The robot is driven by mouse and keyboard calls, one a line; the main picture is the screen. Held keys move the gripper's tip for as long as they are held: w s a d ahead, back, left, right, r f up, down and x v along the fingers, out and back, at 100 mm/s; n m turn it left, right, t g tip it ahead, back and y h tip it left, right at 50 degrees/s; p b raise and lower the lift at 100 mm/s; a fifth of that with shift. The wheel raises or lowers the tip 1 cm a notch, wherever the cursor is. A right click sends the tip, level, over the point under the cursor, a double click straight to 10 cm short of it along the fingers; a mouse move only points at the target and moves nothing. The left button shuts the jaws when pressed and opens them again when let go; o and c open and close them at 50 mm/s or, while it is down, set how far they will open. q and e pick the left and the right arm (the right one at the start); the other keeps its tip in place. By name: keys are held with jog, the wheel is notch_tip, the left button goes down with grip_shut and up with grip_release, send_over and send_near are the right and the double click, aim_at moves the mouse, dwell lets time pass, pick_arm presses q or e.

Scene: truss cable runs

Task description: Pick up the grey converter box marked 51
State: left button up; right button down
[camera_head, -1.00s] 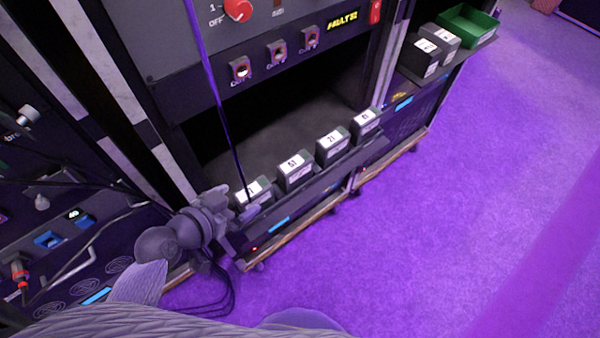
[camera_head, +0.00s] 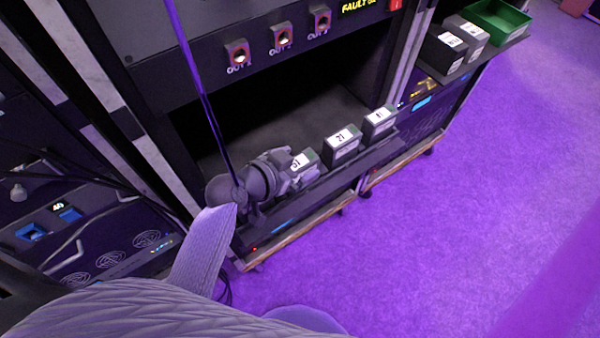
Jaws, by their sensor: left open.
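The grey converter box whose label looks like 51 (camera_head: 304,158) sits on the front ledge of the rack's open bay. Its label end shows; its left and lower part is hidden behind my left gripper. My left gripper (camera_head: 287,172) is open, with its fingers at the box's left side; whether they touch it or straddle it I cannot tell. Two similar grey boxes, marked 21 (camera_head: 342,145) and 41 (camera_head: 379,122), stand to the right on the same ledge. My right gripper is not in view.
A thin dark cable or rod (camera_head: 200,90) hangs in front of the bay, down to my left wrist. Two dark boxes (camera_head: 446,50) and a green tray (camera_head: 497,20) stand on a shelf at the upper right.

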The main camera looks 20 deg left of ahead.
pick_arm(q)
grip_shut()
dwell(0.4)
